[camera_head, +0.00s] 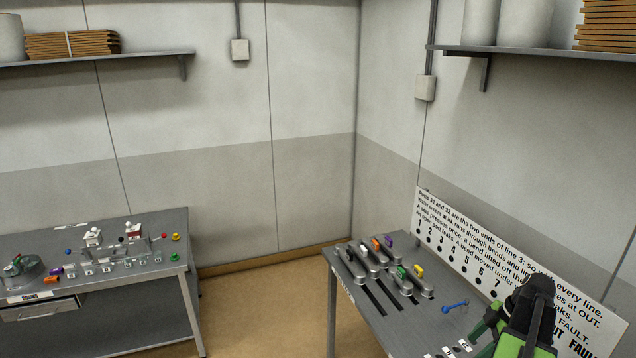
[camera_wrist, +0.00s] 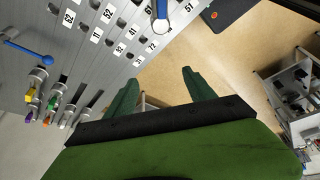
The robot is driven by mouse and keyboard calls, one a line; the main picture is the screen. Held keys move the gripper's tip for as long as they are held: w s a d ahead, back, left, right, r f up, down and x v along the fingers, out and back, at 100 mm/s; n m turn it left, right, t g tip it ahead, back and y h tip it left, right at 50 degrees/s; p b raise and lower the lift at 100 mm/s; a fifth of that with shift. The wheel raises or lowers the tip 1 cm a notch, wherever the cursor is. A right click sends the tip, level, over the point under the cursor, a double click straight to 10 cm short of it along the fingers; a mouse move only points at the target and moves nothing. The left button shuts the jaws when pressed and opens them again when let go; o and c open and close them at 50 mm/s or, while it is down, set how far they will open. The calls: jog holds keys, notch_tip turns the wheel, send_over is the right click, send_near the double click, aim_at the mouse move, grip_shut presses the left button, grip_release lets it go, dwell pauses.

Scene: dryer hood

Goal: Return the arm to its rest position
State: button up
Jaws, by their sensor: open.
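My arm shows at the lower right of the head view, black and green, in front of the right-hand table (camera_head: 345,318). My gripper (camera_wrist: 160,85) fills the lower part of the wrist view. Its two dark green fingers stand well apart with nothing between them. Past the fingertips are the table's edge and the tan floor.
The right-hand table holds pipe-like pieces with coloured ends, slots and a blue-handled part (camera_head: 455,306). A printed sign (camera_head: 470,250) stands behind it. Another table (camera_head: 110,275) with small parts stands left. Open floor (camera_head: 265,310) lies between.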

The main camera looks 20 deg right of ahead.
jog(key=w+a+f+n+g+b, duration=0.1)
jog(key=w+a+f+n+b, duration=0.15)
jog(key=w+a+f, duration=0.4)
jog(key=w+a+f+n+g+b, duration=0.1)
jog(key=w+a+b, duration=0.25)
jog(key=a, duration=0.65)
jog(key=w+a+f+n+b, duration=0.1)
jog(key=w+a+f+b, duration=0.15)
jog(key=w+a, duration=0.5)
jog(key=a+f+m+h+b, duration=0.2)
jog(key=a+m, duration=0.5)
jog(key=a, duration=0.4)
jog(key=a+f+m+h+b, duration=0.1)
jog(key=a+f+m+b, duration=0.3)
jog(key=a, duration=0.8)
jog(key=shift+s+f+m+g+h+b, duration=0.35)
jog(key=shift+f+m, duration=1.05)
jog(key=shift+m, duration=0.85)
jog(key=shift+w, duration=0.1)
